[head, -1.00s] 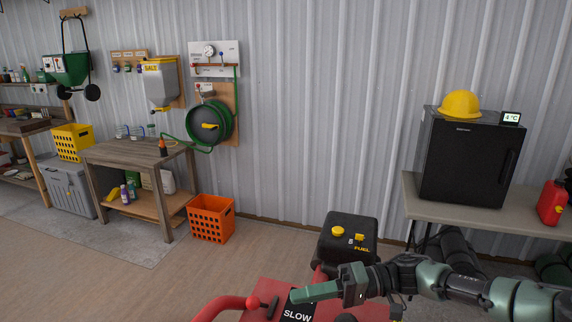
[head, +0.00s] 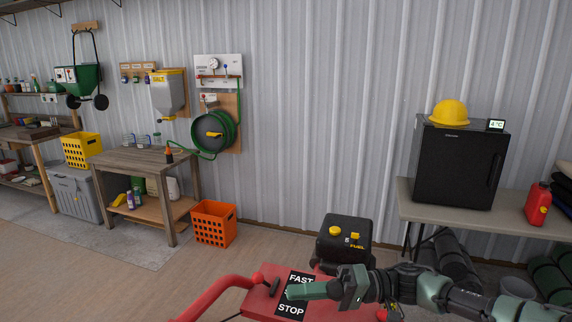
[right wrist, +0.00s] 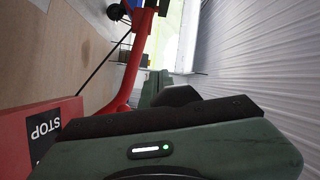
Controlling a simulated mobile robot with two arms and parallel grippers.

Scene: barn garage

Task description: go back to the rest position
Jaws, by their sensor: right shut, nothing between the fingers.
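My right gripper (head: 293,292) comes in from the right in the head view. It is shut and empty, and its fingers cover part of the black control plate (head: 290,309) that reads FAST and STOP. That plate is on a red machine (head: 262,300) with a red handlebar (head: 215,290). I cannot tell whether the fingers touch the plate. In the right wrist view the gripper's green body (right wrist: 180,150) fills the lower part, with the STOP label (right wrist: 45,128) at the left. My left gripper is not in view.
A black fuel tank (head: 345,235) stands just behind my right gripper. A table (head: 408,212) with a black fridge (head: 460,165) and red fuel can (head: 538,203) is at the right. A wooden workbench (head: 140,158) and orange crate (head: 213,222) are at the left.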

